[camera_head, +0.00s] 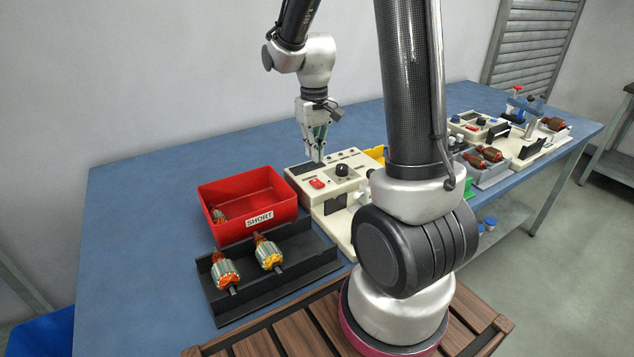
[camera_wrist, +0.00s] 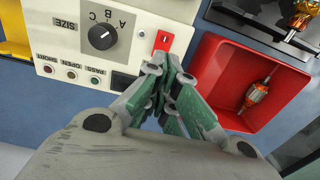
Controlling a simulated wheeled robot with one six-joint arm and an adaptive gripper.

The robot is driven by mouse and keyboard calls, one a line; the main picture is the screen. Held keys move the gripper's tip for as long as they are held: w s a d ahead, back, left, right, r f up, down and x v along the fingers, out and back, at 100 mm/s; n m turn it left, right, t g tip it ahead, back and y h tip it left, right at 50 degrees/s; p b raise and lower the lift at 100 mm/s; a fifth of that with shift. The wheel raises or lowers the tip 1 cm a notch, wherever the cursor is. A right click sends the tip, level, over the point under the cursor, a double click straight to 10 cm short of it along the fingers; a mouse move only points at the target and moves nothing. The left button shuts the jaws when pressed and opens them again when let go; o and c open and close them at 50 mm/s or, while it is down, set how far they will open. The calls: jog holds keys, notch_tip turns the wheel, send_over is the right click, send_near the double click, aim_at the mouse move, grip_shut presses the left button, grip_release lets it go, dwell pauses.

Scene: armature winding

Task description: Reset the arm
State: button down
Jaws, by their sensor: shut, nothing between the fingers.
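My gripper (camera_head: 317,157) points down above the back left part of the cream tester box (camera_head: 345,163), near its red switch (camera_head: 317,184). In the wrist view my gripper (camera_wrist: 172,72) has its fingers together and empty, with the tester's black size knob (camera_wrist: 102,36) and red switch (camera_wrist: 164,40) just beyond the tips. I cannot tell whether the fingertips touch the box. My arm rises from the front and hides part of the bench.
A red SHORT bin (camera_head: 250,181) holds one armature (camera_wrist: 256,94). A black rack (camera_head: 318,251) in front holds two armatures (camera_head: 268,252). Grey trays with armatures (camera_head: 487,153) and another station stand at right. The blue bench (camera_head: 140,215) is clear at left.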

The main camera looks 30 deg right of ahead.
dwell(0.4)
jog(key=s+a+r+t, duration=0.1)
jog(key=s+r+t, duration=0.1)
jog(key=s+r, duration=0.5)
jog(key=s+a+r+t, duration=0.1)
jog(key=s+r+t, duration=0.1)
jog(key=s+r, duration=0.6)
jog(key=s, duration=0.5)
